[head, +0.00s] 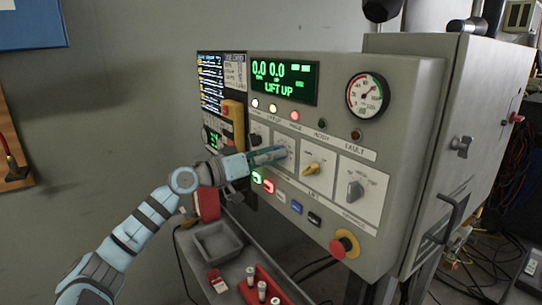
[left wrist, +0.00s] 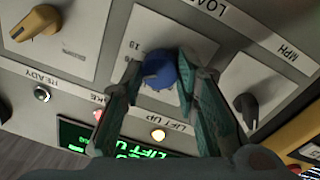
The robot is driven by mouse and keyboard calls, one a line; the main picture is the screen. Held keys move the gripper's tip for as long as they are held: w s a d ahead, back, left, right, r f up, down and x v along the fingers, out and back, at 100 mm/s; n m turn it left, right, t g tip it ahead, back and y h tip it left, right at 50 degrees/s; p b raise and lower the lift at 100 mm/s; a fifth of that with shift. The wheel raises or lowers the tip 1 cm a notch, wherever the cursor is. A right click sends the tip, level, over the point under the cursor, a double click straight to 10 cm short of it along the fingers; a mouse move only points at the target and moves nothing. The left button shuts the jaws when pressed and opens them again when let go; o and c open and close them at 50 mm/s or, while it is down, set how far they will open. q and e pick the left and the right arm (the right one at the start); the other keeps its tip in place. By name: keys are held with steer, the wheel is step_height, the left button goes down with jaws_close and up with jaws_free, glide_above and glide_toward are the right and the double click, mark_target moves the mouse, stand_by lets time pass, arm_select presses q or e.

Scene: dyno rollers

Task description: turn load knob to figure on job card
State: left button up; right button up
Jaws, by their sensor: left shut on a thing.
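The load knob (left wrist: 160,69) is a round blue knob on a pale dial plate (left wrist: 205,48) in the left wrist view. A label starting "LOA" is beside that plate. My left gripper (left wrist: 158,75) has its two teal fingers on either side of the knob and is shut on it. In the head view my left gripper (head: 276,155) reaches the panel from the left and mostly hides the knob. The knob's pointer and most of its scale are hard to read. A small printed sheet (head: 235,70) is at the panel's upper left; its text is too small to read. My right gripper is not in view.
A yellow knob (head: 313,168) and a grey knob (head: 354,189) are right of the gripper; a black knob (left wrist: 246,108) is on the other side. The green display (head: 283,78) reads 0.0, 0.0, LIFT UP. A red emergency button (head: 342,245) and tray (head: 216,241) are lower.

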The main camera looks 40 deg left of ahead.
arm_select(q)
steer(key=shift+n+p, duration=1.5)
steer(key=shift+n, duration=2.4)
jaws_close()
steer(key=o, duration=1.2)
jaws_free()
steer(key=shift+c, duration=0.2)
steer(key=shift+r, duration=0.1)
